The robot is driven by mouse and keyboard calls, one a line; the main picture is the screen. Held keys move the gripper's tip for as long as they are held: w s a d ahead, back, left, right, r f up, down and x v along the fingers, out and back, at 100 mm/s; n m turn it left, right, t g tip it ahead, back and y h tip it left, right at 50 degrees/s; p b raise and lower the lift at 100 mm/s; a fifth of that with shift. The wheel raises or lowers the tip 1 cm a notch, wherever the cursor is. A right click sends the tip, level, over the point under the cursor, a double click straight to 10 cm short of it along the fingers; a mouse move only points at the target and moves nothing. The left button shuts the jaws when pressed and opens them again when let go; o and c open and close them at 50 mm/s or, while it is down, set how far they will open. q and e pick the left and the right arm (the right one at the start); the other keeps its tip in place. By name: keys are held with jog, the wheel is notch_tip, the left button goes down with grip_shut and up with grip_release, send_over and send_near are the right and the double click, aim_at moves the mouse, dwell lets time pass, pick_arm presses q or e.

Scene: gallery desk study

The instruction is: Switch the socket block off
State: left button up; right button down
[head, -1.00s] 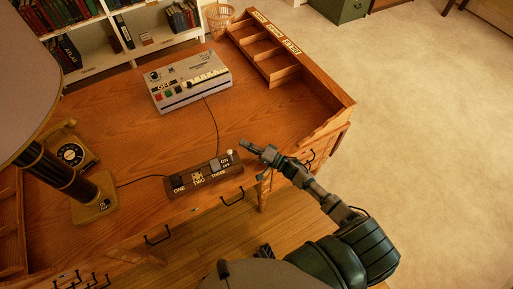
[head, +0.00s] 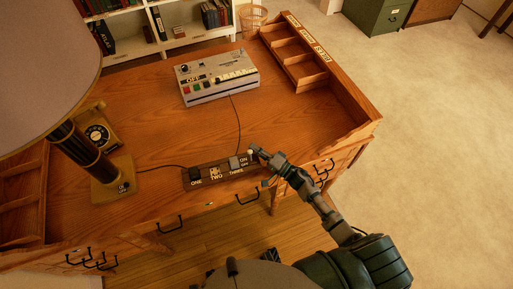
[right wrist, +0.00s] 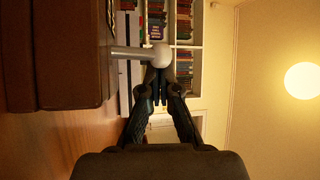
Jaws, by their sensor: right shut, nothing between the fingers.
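The socket block (head: 222,177) is a dark brown bar at the front edge of the desk, with labels ONE, TWO, THREE and ON above OFF. A plug sits at ONE, and a grey piece at THREE. A white-knobbed lever (head: 251,153) stands at its right end. My right gripper (head: 257,151) is shut and empty, its tips right at the lever. In the right wrist view the white knob (right wrist: 160,55) sticks out from the block (right wrist: 62,55), just beyond the shut fingertips (right wrist: 157,76); contact is unclear. My left gripper is out of view.
A grey control box (head: 217,86) stands behind the block, with a cord between them. A wooden compartment tray (head: 300,62) is at the back right. The desk middle is clear.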

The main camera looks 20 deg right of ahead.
jog(key=shift+s+d+n+y, duration=0.2)
jog(key=shift+d+n+y, duration=0.1)
jog(key=shift+y, duration=0.1)
jog(key=shift+d+t, duration=0.25)
jog(key=shift+t, duration=0.05)
jog(key=shift+s, duration=0.1)
jog(key=shift+a+n+y, duration=0.15)
jog(key=shift+n+y, duration=0.15)
jog(key=shift+s+a+r, duration=0.15)
jog(key=shift+a, duration=0.05)
jog(key=shift+s+p, duration=0.25)
jog(key=shift+p, duration=0.2)
jog(key=shift+s+d+r+p, duration=0.1)
jog(key=shift+s+d+p, duration=0.05)
jog(key=shift+s+p, duration=0.15)
jog(key=shift+s, duration=0.2)
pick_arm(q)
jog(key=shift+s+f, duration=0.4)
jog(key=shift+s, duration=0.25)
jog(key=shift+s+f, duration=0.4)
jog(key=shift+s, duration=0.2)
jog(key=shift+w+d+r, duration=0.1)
pick_arm(e)
jog(key=shift+s, duration=0.15)
